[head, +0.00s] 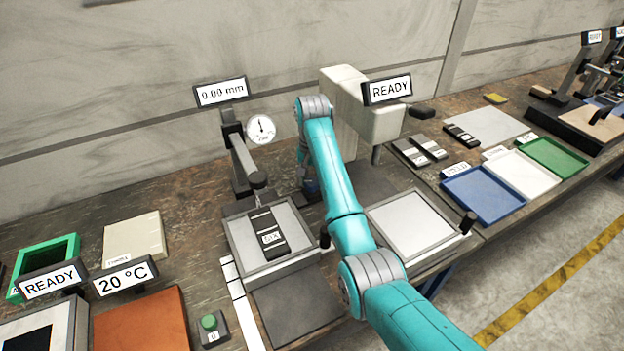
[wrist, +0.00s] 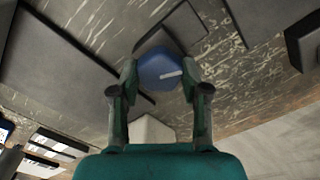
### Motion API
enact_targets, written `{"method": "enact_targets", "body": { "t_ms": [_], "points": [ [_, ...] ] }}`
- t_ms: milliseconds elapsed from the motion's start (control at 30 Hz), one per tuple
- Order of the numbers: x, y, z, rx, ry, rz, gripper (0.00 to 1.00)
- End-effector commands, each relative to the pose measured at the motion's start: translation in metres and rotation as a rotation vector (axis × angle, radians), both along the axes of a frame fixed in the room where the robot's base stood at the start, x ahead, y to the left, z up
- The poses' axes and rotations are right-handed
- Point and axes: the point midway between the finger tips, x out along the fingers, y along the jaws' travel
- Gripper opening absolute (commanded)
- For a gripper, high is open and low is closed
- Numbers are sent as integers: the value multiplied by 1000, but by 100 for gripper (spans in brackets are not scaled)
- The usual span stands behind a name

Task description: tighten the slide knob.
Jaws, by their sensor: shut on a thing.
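The knob (wrist: 168,68) shows in the wrist view as a blue, faceted cap with a short white mark on its top, near a dark base plate. My gripper (wrist: 160,78) has one finger on each side of the knob and is shut on it. In the head view the teal arm reaches to the back of the bench, and a small dark blue part (head: 311,187) shows beside the arm. The fingers and most of the knob are hard to make out there.
A dial gauge (head: 261,129) on a post stands left of the arm, behind a plate bearing a dark block labelled SIX (head: 268,236). A beige machine (head: 345,110) with a READY sign (head: 387,89) stands behind. A grey plate (head: 415,226) lies to the right.

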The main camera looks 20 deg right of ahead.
Motion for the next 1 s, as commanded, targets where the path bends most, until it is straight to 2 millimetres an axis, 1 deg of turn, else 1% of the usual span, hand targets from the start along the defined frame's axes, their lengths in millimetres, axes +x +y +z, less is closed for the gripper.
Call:
{"method": "enact_targets", "body": {
  "t_ms": [233,667,700,767,800,1000],
  "points": [
    [0,0,-1,0,2,-57,11],
    [-1,0,-1,0,2,-66,11],
    [-1,0,-1,0,2,-66,51],
    [-1,0,-1,0,2,-66,66],
    [0,0,-1,0,2,-66,71],
    [0,0,0,1,1,-65,71]
  ]
}}
